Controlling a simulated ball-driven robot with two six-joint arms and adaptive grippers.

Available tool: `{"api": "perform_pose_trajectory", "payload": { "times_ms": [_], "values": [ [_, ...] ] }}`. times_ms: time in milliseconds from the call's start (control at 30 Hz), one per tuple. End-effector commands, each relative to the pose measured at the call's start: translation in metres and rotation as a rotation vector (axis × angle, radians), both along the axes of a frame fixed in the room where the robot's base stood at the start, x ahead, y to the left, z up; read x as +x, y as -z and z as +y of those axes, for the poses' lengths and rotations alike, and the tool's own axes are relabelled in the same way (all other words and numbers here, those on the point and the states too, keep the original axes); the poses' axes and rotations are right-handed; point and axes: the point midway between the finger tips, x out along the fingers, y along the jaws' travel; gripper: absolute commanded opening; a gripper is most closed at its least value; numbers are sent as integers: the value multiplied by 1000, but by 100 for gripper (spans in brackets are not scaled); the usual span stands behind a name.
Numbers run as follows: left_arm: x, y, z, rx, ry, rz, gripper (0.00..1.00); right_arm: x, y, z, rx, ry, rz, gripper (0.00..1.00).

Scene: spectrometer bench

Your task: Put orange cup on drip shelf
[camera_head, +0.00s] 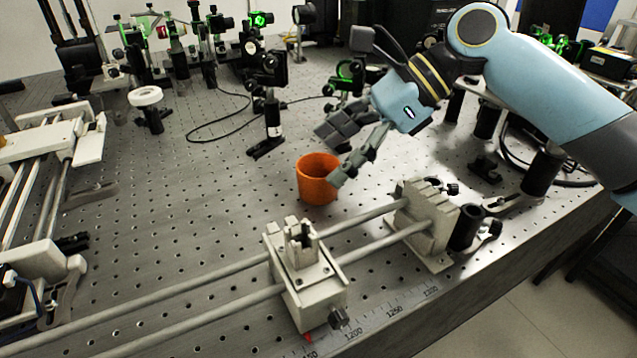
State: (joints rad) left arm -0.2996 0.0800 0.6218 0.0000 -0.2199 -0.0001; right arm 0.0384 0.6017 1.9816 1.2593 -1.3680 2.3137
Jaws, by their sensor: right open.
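The orange cup (317,188) stands upright on the perforated metal bench, near the middle of the view. My right gripper (338,156) reaches in from the right, with its open fingers just above and to the right of the cup. One finger is over the rim area and the other is by the cup's right side. I cannot tell whether either touches it. Nothing is seen held in the gripper. I cannot pick out a drip shelf in this view. My left gripper is not in view.
A rail with two rods and a pale carriage (305,283) runs in front of the cup, ending at a pale block (428,222). A black post mount (269,105) stands behind the cup. Several optics line the back.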

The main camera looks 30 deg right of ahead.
Motion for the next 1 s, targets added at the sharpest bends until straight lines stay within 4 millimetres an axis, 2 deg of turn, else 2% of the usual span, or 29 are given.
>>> {"api": "perform_pose_trajectory", "payload": {
  "times_ms": [100,200,500,900,1000],
  "values": [
    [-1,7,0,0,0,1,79,5,19,13,7,1,2,84],
    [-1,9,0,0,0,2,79,9,26,21,5,1,0,84],
    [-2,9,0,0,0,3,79,10,29,24,0,-1,1,84],
    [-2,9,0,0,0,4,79,10,29,24,1,0,1,33],
    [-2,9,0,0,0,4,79,10,29,24,1,0,1,23]
  ]
}}
